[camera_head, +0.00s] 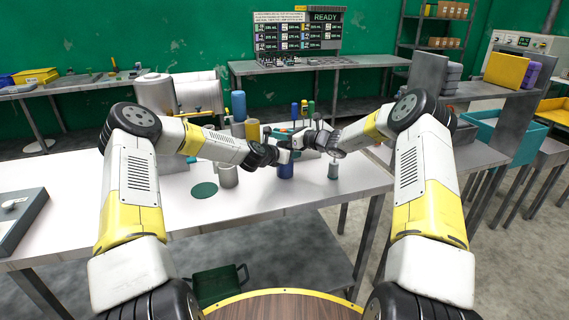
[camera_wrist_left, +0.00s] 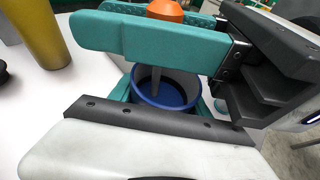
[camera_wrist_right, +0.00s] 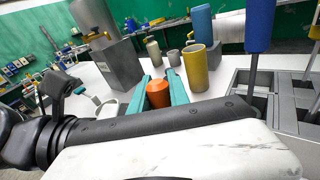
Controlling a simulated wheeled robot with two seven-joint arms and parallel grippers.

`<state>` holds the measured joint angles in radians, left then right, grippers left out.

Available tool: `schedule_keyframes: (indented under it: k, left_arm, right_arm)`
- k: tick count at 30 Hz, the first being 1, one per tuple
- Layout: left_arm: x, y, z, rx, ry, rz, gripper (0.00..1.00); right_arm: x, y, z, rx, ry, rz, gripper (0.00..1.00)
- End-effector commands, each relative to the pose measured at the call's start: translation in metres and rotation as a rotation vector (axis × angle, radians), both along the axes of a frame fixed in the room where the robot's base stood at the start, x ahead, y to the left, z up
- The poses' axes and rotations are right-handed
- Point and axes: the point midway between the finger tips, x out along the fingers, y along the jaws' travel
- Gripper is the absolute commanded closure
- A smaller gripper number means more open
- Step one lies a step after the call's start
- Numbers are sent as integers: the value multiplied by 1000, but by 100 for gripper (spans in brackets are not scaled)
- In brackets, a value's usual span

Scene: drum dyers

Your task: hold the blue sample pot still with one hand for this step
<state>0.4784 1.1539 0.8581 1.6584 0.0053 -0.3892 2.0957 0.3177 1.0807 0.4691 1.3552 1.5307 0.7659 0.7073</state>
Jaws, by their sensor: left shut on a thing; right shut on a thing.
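The blue sample pot (camera_head: 285,171) stands on the white table in front of me. In the left wrist view its open blue rim (camera_wrist_left: 172,103) shows beside the teal fingers. My left gripper (camera_head: 282,157) is shut on the pot. A tool with an orange handle (camera_wrist_left: 165,9) stands with its grey rod down inside the pot. My right gripper (camera_head: 308,140) is shut on this tool; in the right wrist view the orange handle (camera_wrist_right: 158,94) lies between the teal fingertips. The pot's lower part is hidden in the left wrist view.
A yellow cylinder (camera_wrist_right: 195,70) stands behind the pot. A grey cylinder (camera_head: 228,175) and a flat green disc (camera_head: 204,190) are to its left. A small grey pot (camera_head: 333,171) stands to its right. The table's front edge is clear.

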Motion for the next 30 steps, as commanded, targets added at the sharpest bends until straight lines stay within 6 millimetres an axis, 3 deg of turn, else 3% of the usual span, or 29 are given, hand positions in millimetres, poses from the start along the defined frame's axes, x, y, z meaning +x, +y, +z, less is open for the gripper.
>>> schedule_keyframes:
  k: [17, 23, 30]
  left_arm:
    - [0, 0, 1, -1, -1, 0, 97]
    - [0, 0, 1, -1, -1, 0, 97]
    - [0, 0, 1, -1, -1, 0, 97]
  right_arm:
    - [0, 0, 45, 0, -1, 1, 100]
    - [0, 0, 38, 1, 1, 1, 100]
    - [0, 0, 15, 2, 1, 0, 100]
